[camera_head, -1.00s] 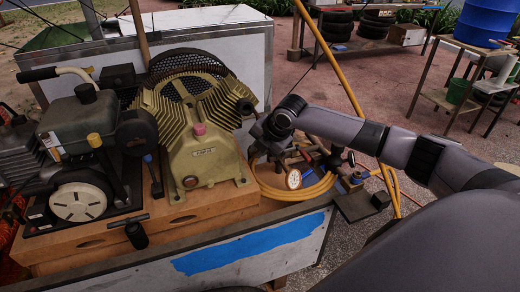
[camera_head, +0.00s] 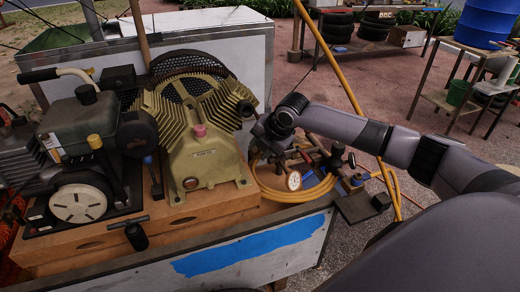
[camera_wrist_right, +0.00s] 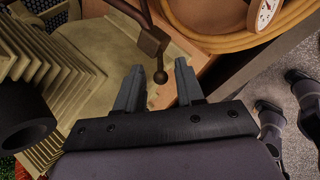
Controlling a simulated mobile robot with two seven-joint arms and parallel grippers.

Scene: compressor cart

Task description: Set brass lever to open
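In the right wrist view, a brownish, brass-like lever (camera_wrist_right: 157,52) ends in a small dark ball. It hangs from a brown block at the top. My right gripper (camera_wrist_right: 160,84) is open, with one finger on each side of the ball end. There are visible gaps on both sides, and I cannot tell how deep the ball sits between the fingers. In the head view my right gripper (camera_head: 262,136) is beside the right side of the gold compressor (camera_head: 203,165). The lever is not clearly seen there. My left gripper is not in view.
A yellow hose coil (camera_head: 290,194) and a white-faced gauge (camera_head: 294,180) lie just right of the compressor. Several handled fittings stand by the coil. An engine (camera_head: 75,140) sits on the left of the cart.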

